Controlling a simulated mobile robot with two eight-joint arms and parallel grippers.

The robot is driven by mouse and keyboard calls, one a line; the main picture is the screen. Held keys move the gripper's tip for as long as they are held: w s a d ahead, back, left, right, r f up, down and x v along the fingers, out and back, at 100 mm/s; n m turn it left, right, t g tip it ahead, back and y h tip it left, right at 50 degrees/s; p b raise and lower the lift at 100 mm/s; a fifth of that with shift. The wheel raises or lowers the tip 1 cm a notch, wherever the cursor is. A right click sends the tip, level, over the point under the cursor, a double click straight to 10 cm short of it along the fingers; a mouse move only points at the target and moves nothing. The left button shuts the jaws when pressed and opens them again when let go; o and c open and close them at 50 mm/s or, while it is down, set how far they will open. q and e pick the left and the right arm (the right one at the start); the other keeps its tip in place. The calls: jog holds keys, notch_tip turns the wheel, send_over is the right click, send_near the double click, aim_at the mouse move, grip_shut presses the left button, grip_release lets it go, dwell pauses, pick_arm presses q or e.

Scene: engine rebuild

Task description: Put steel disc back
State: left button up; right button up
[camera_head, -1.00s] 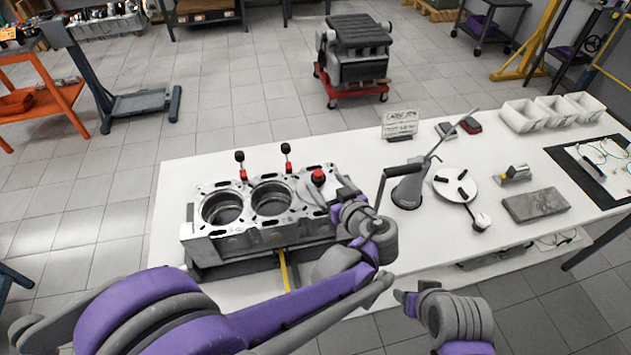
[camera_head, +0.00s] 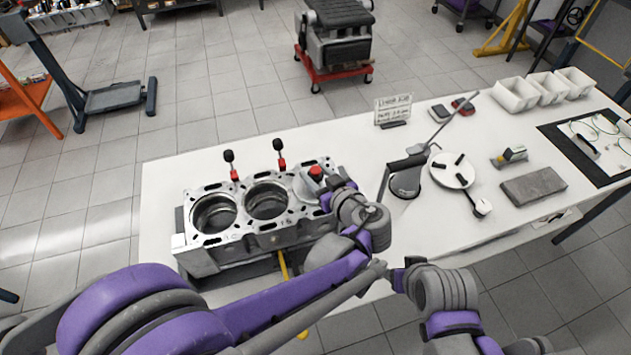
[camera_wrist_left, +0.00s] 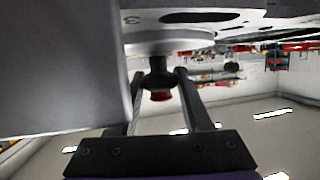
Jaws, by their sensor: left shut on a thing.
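The steel disc (camera_head: 305,185) shows as a pale round plate with a red-topped knob (camera_head: 316,172), over the right end of the engine block (camera_head: 230,240). In the left wrist view the disc (camera_wrist_left: 170,43) appears inverted, close against the block's face; I cannot tell if it is fully seated. My left gripper (camera_head: 330,187) comes in from the right of the knob. Its fingers (camera_wrist_left: 163,88) stand on either side of the knob's dark stem and red end. My right gripper (camera_head: 402,278) hangs by the table's front edge, its fingertips unclear.
Two open bores are left of the disc. Two red-and-black upright tools (camera_head: 280,155) stand behind the block. A grey stand with a long lever (camera_head: 405,178), a round white plate (camera_head: 451,170), a grey slab (camera_head: 534,186) and white bins (camera_head: 515,95) occupy the table's right.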

pick_arm(q)
grip_shut()
jog(key=shift+w, duration=0.1)
jog(key=shift+r, duration=0.1)
